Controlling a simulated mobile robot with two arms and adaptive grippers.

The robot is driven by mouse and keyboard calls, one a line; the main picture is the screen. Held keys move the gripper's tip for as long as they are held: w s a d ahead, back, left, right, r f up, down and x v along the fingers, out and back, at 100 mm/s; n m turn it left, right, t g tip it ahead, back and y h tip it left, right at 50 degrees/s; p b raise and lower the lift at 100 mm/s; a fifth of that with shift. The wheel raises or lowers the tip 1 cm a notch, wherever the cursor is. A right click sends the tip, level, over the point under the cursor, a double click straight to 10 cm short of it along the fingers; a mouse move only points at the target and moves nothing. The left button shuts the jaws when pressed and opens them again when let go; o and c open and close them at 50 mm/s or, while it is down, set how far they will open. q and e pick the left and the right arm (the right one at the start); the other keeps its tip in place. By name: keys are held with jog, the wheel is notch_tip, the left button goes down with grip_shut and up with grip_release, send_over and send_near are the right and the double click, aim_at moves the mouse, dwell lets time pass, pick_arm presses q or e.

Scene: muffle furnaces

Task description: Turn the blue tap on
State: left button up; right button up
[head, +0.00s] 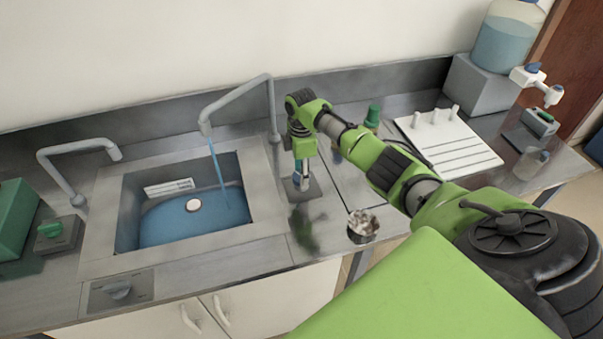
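A tall grey spout (236,97) arches over the right side of the sink, and a stream of blue water (217,165) runs from it into the basin. My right gripper (300,188) points down over a grey control block (312,193) right of the sink. A bit of blue shows between the fingers and looks like the blue tap's knob, mostly hidden by the gripper. I cannot tell whether the fingers touch it or how far they are open. My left gripper is out of view.
The sink (270,205) holds blue water. A second spout (75,150) and a green knob (50,229) stand at left. A metal cup of white pieces (362,227), a green-capped bottle (373,115), a white rack (470,150) and a carboy (503,40) stand at right.

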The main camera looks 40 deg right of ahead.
jog(key=shift+n, duration=0.4)
jog(key=o, duration=1.1)
jog(key=shift+r, duration=0.1)
notch_tip(320, 180, up, 12)
jog(key=shift+f, duration=0.2)
